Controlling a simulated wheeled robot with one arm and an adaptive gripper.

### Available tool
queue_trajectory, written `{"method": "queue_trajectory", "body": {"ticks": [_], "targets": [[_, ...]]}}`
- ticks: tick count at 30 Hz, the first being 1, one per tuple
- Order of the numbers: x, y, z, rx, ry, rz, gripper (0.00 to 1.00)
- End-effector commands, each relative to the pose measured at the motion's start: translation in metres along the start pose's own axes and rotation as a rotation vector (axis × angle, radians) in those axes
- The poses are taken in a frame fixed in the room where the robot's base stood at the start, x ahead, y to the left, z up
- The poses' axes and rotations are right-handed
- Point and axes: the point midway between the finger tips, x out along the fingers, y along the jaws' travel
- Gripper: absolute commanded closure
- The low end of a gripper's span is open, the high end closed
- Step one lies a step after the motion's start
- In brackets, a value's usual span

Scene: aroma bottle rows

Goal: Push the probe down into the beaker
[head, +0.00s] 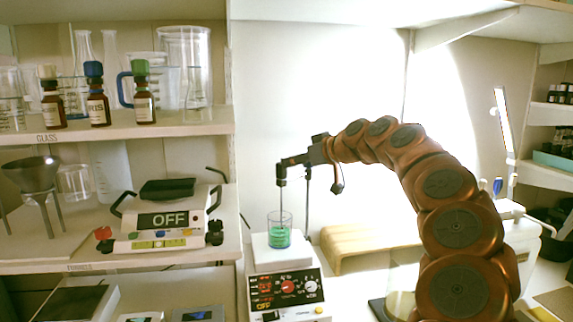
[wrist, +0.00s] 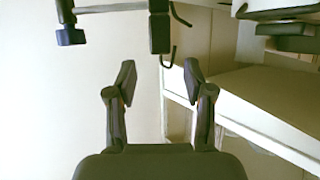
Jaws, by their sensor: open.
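A clear beaker (head: 279,233) with green liquid stands on the white top of a stirrer (head: 288,285) in the head view. The probe (head: 282,198) is a thin rod hanging upright from a dark holder (head: 296,160) above the beaker. I cannot tell whether its tip is inside the beaker. My gripper (wrist: 160,75) is open and empty in the wrist view. Beyond its fingertips is a dark bar with blocks (wrist: 159,30), apparently the probe holder, not between the fingers. In the head view my arm's end is close by the holder's right side; the fingers are hard to make out.
A thin upright post (head: 307,190) stands just behind the beaker. Shelves at left carry brown bottles (head: 98,95), glassware and a device showing OFF (head: 168,219). A wooden stand (head: 365,243) is right of the stirrer. The wrist view shows a pale shelf (wrist: 270,105) at right.

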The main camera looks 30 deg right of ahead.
Motion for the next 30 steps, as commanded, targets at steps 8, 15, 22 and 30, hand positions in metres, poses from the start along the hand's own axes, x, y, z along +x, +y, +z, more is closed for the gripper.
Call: {"method": "queue_trajectory", "body": {"ticks": [8,15,22,30], "targets": [[-0.043,0.000,0.000,0.001,0.000,-0.001,0.48],[-0.054,0.000,0.001,0.001,-0.002,-0.001,0.48],[-0.054,0.000,0.001,0.001,-0.003,-0.001,0.48],[-0.054,0.000,0.001,0.001,-0.002,-0.001,0.48]]}}
